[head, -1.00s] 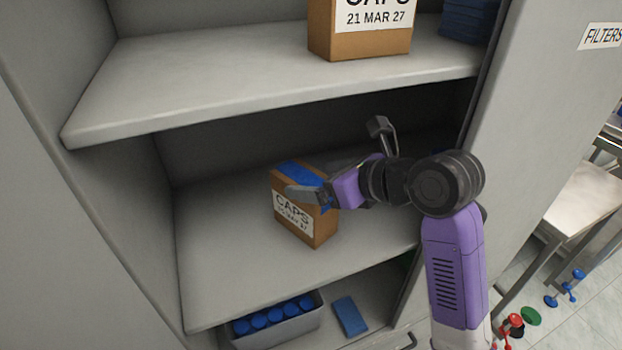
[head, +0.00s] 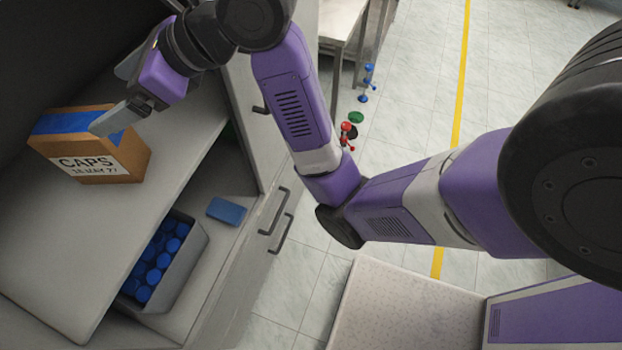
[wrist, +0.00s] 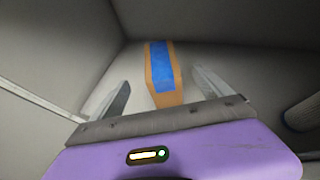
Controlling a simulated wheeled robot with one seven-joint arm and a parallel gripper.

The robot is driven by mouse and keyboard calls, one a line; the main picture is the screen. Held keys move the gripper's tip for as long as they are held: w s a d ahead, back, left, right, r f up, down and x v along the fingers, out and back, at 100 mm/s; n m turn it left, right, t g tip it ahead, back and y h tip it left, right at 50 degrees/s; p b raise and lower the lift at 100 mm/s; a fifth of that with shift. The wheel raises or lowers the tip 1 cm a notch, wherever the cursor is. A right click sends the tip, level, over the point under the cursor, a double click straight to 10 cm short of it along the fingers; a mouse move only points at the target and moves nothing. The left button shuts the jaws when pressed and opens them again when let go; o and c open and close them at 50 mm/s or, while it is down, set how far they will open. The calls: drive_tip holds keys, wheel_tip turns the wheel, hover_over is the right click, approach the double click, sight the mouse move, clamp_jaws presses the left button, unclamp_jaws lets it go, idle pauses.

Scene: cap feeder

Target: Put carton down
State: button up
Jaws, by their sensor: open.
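The carton (head: 128,160) is a brown box with blue tape on top and a white CAPS label on its front. It stands upright on the cabinet's middle shelf (head: 60,240). My gripper (head: 107,101) is at the carton's right end, with one finger in front of its top edge. In the wrist view the carton (wrist: 162,75) lies ahead, between the two spread fingers (wrist: 160,92), with a visible gap on each side. The gripper is open and holds nothing. The far finger is partly hidden in the head view.
A grey bin (head: 180,275) of blue caps and a blue block (head: 227,211) are on the lower shelf. The cabinet's side wall (wrist: 70,50) rises left in the wrist view. Several small coloured parts (head: 350,130) lie on the floor, right of the cabinet.

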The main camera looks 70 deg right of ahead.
drive_tip(key=s+a+f+n+t+h, duration=0.1)
drive_tip(key=s+a+f+n+h, duration=0.1)
drive_tip(key=s+f+n, duration=0.6)
drive_tip(key=s+a+f+n+t+h, duration=0.15)
drive_tip(key=s+f+n, duration=0.25)
drive_tip(key=f, duration=0.7)
drive_tip(key=s+r+n+h, duration=0.1)
drive_tip(key=s+n, duration=1.8)
drive_tip(key=s, duration=0.2)
drive_tip(key=shift+s+a+r+t, duration=0.15)
drive_tip(key=shift+s+a+t, duration=0.1)
drive_tip(key=shift+t, duration=0.2)
